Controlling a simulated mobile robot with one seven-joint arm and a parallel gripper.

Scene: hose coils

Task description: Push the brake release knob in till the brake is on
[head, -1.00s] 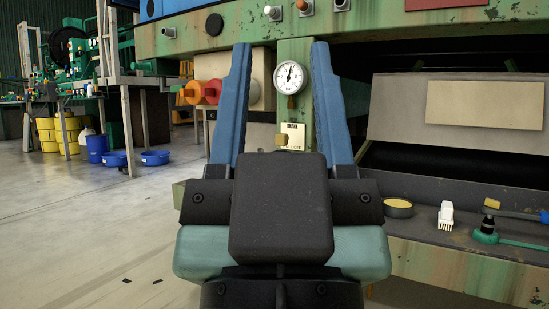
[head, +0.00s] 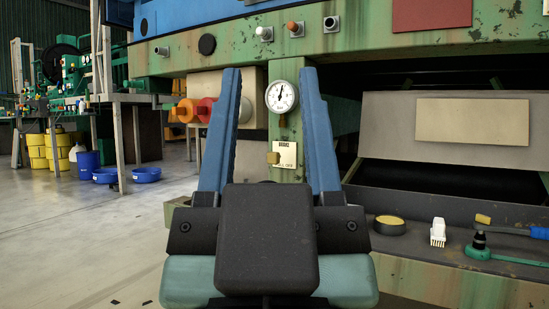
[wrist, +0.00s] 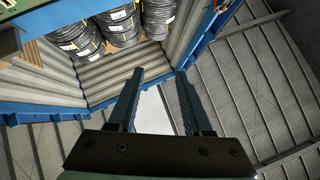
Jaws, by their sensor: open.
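The brake release knob (head: 273,158) is a small brass-coloured knob at the left edge of a cream label plate (head: 287,153) on the green machine post. The plate reads something like BRAKE and OFF. A white round gauge (head: 281,97) is just above it. My gripper (head: 270,72) is open and empty, with blue fingers pointing up in the head view. The knob shows in the gap between the fingers, and I see no contact with it. How far the knob sticks out is hard to tell. The wrist view shows my open fingers (wrist: 160,75) but no knob.
A lower ledge on the right holds a round yellow-topped tin (head: 389,225), a white brush-like item (head: 438,232) and a green-handled tool (head: 487,247). Orange and red rollers (head: 195,110) are left of the post. The wrist view shows black hose coils (wrist: 82,38). Open floor is at left.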

